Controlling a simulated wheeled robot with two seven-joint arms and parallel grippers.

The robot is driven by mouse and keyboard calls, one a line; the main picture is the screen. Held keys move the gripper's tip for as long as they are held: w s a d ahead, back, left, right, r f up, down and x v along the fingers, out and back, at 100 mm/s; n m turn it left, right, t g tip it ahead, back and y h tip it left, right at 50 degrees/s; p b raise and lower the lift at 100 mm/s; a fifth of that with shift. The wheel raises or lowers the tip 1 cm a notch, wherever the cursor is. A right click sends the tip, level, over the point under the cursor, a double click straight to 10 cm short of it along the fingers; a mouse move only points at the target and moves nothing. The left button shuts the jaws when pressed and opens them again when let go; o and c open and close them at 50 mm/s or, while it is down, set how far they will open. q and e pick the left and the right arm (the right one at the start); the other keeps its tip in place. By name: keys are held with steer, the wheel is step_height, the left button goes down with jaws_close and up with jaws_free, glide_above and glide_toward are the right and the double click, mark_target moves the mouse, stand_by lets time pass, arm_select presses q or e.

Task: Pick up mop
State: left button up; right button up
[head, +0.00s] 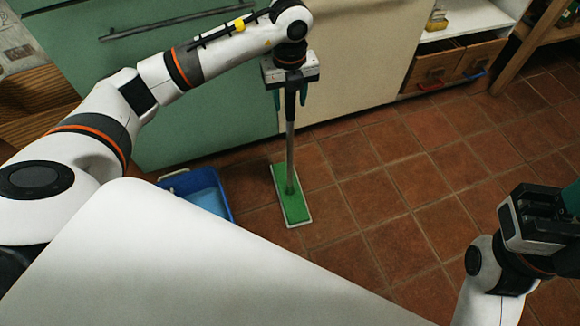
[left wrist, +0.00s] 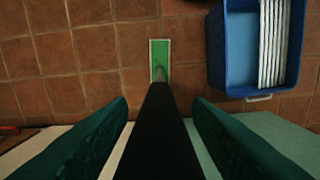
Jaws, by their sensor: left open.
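The mop stands upright on the tiles in the head view. Its flat green head (head: 291,196) with a pale edge rests on the floor, and its grey and black handle (head: 290,140) rises to my left gripper (head: 290,92). My left gripper is open, with its teal fingers on either side of the upper handle. In the left wrist view, the dark handle (left wrist: 159,125) runs between the two fingers, with gaps on both sides, down to the green mop head (left wrist: 160,50). My right gripper (head: 568,200) is at the right edge, partly cut off; its jaw opening is unclear.
A blue bucket (head: 222,190) stands left of the mop head; in the left wrist view the bucket (left wrist: 217,60) shows a white ribbed insert. Green and cream cabinets (head: 350,60) stand close behind the mop. Wooden drawers (head: 437,66) are at back right. Tiled floor right of the mop is clear.

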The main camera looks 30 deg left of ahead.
arm_select(q)
steer(key=shift+c, duration=0.5)
jaws_close()
